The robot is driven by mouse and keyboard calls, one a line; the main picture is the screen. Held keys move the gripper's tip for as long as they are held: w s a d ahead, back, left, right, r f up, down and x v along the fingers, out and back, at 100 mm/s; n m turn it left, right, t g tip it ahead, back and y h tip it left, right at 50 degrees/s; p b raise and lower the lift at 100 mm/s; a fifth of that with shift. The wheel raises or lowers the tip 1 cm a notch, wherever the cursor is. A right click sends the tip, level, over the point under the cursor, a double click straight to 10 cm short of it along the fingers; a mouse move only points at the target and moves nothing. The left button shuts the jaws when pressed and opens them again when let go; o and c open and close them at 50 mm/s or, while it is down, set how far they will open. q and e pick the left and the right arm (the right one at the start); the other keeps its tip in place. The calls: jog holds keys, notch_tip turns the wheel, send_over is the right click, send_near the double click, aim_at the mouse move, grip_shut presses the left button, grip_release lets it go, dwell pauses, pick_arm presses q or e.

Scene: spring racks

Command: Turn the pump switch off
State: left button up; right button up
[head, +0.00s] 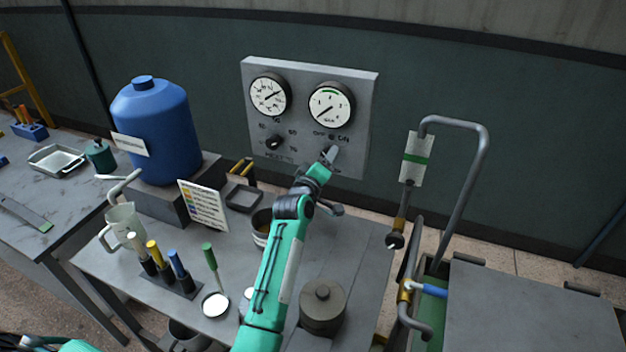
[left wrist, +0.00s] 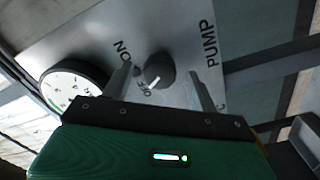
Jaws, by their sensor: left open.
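The pump switch is a dark round knob (left wrist: 160,70) with a white pointer mark, on the grey panel (left wrist: 100,35) lettered PUMP. In the left wrist view the pointer lies toward the OFF lettering, away from ON. A small dark lamp (left wrist: 137,71) sits between the two words. My left gripper (left wrist: 162,88) is open, one finger on each side of the knob; I cannot tell whether they touch it. In the head view my left gripper (head: 331,156) is at the panel's lower right and hides the knob. My right gripper is not in view.
Two gauges (head: 330,105) (head: 269,95) and another knob (head: 273,142) are on the panel. A bent pipe with a tag (head: 414,160) stands to the right. The bench below holds a blue tank (head: 160,120), a lidded pot (head: 323,305) and several tools.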

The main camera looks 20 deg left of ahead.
pick_arm(q)
jog(key=s+b, duration=0.3)
jog(key=s, duration=0.9)
jog(key=shift+s+a, duration=0.3)
jog(key=shift+f, duration=0.2)
